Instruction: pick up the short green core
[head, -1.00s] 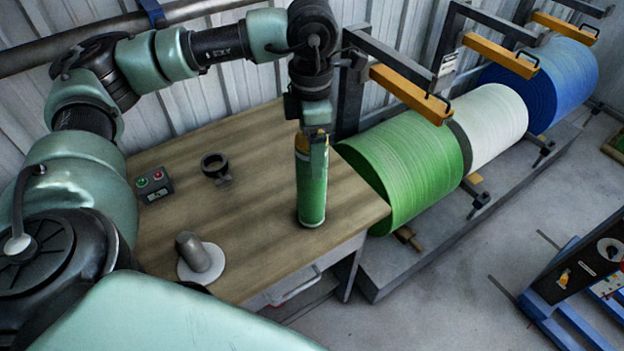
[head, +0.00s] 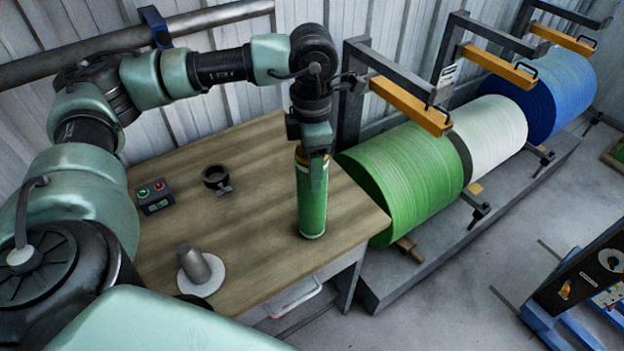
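The short green core (head: 312,215) is a green upright cylinder with a brownish top rim, near the right end of the wooden table (head: 262,255) in the head view. It appears to stand on the tabletop. My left gripper (head: 317,172) points straight down over its upper end. One finger shows in front of the core's upper side; the other is hidden. I cannot tell whether the fingers press on the core. My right gripper is not in view.
On the table are a button box (head: 154,197), a black ring clamp (head: 217,179) and a grey cylinder on a white disc (head: 196,268). Large green (head: 410,185), white (head: 492,135) and blue (head: 550,95) rolls stand right of the table. A blue-framed machine (head: 575,290) is at lower right.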

